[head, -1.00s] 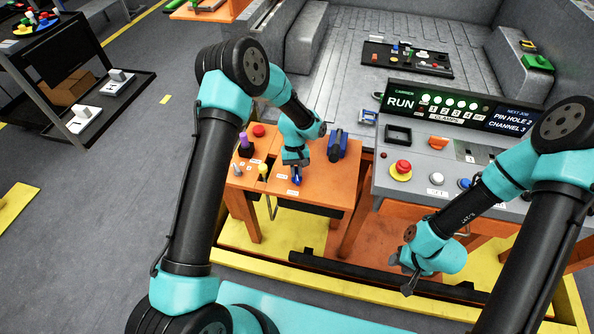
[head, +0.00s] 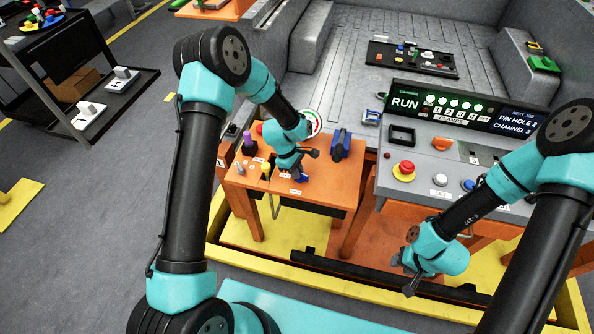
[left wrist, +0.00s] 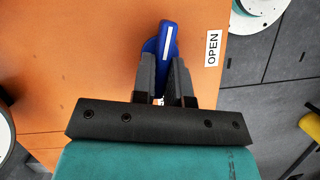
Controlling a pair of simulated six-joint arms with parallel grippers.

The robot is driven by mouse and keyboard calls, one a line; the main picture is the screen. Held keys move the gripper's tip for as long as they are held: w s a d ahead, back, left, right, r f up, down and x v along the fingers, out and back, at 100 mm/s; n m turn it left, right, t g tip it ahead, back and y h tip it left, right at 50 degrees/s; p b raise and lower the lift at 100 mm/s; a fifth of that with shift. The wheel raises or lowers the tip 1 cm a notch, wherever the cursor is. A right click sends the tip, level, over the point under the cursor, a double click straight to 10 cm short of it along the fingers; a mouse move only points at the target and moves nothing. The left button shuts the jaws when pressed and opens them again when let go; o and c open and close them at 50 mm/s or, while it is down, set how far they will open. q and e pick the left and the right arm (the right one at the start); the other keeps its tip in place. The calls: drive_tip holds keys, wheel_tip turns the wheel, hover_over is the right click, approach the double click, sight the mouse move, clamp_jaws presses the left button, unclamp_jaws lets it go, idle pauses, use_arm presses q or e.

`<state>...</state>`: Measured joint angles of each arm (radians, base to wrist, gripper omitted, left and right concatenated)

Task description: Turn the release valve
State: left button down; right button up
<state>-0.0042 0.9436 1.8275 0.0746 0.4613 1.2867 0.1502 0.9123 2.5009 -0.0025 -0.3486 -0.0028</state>
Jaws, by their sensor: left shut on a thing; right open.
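The release valve's blue handle, with a white stripe, lies between my left gripper's fingers in the left wrist view (left wrist: 168,38). My left gripper (left wrist: 164,75) is shut on this handle over the orange table. My right gripper (head: 408,284) is open and empty, in front of the grey console.
A blue block-like part (head: 341,145) stands on the table right of my left gripper. A purple-topped peg (head: 249,143) and a yellow-topped peg (head: 266,171) stand left of it. The console carries a red button (head: 405,168) and a RUN display (head: 462,110).

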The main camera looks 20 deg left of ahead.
use_arm(q)
drive_tip(key=shift+s+n+t, duration=0.2)
drive_tip(key=shift+n+t, duration=0.4)
drive_tip(key=shift+n, duration=0.9)
drive_tip(key=c, duration=1.1)
unclamp_jaws()
drive_tip(key=shift+c, duration=0.2)
drive_tip(key=v, duration=1.7)
drive_tip(key=shift+a+r, duration=0.15)
drive_tip(key=shift+a, duration=0.05)
